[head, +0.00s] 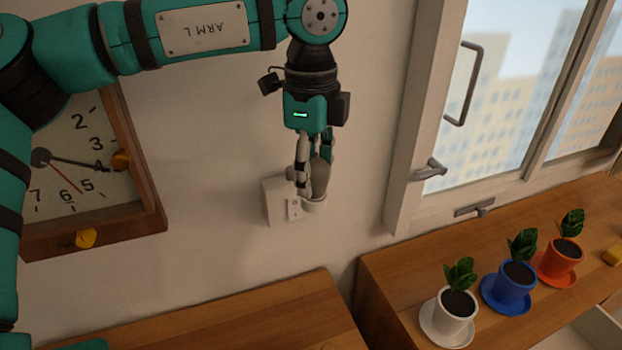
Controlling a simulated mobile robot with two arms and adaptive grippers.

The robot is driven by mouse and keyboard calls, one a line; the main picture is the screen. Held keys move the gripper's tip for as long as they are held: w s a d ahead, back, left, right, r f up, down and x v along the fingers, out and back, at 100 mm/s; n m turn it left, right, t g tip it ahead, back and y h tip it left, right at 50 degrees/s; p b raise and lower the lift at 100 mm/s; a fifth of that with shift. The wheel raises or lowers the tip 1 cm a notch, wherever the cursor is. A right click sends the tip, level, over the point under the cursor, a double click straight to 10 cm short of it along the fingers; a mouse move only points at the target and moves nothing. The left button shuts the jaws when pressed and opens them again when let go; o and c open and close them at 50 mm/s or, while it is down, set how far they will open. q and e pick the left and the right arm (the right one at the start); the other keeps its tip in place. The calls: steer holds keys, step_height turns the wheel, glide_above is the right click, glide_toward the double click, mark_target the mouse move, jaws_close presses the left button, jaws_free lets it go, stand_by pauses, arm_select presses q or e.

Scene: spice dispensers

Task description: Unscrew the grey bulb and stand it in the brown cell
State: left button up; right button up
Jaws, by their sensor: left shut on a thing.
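The grey bulb (320,176) is upright over a white socket (314,206) on a small white wall plate (276,203). Its lower end meets the socket; I cannot tell how far it is screwed in. My left gripper (312,183) points down from above, with its fingers shut around the bulb. The fingers hide part of the bulb's sides. My right gripper is not in view. I see no brown cell in this view.
A wooden wall clock (148,205) hangs at left. A wooden surface (250,318) lies below the socket. On the right counter (405,270) stand a white pot (441,318), a blue pot (497,290) and an orange pot (550,268), below a window (400,200).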

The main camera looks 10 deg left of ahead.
arm_select(q)
steer(key=shift+f+n+b, duration=0.1)
steer(key=shift+n+b, duration=0.65)
steer(key=shift+n, duration=0.75)
